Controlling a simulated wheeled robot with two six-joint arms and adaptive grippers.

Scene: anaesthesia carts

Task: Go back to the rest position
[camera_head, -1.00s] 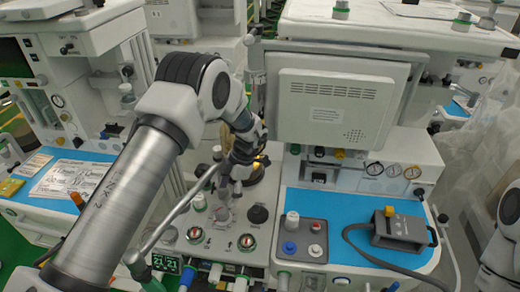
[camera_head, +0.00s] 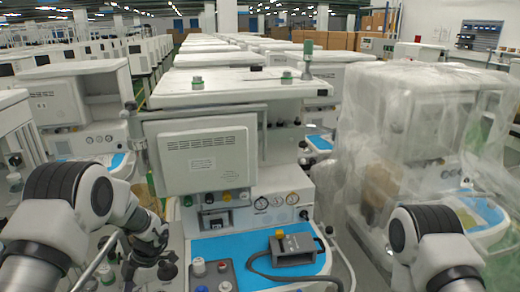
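My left arm comes in from the lower left. Its dark gripper (camera_head: 148,248) hangs over the left part of the nearest anaesthesia cart, beside the blue work surface (camera_head: 215,247). The fingers are small and partly hidden by the wrist, so I cannot tell whether they are open or shut. My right arm shows at the lower right as a white and black joint, and its gripper is out of view.
The cart carries a grey monitor (camera_head: 205,160), gauges, a grey device (camera_head: 293,248) with a cable, and a panel of knobs (camera_head: 208,275). A plastic-wrapped cart (camera_head: 425,130) stands at right. Another cart (camera_head: 75,95) stands at left. Rows of carts fill the background.

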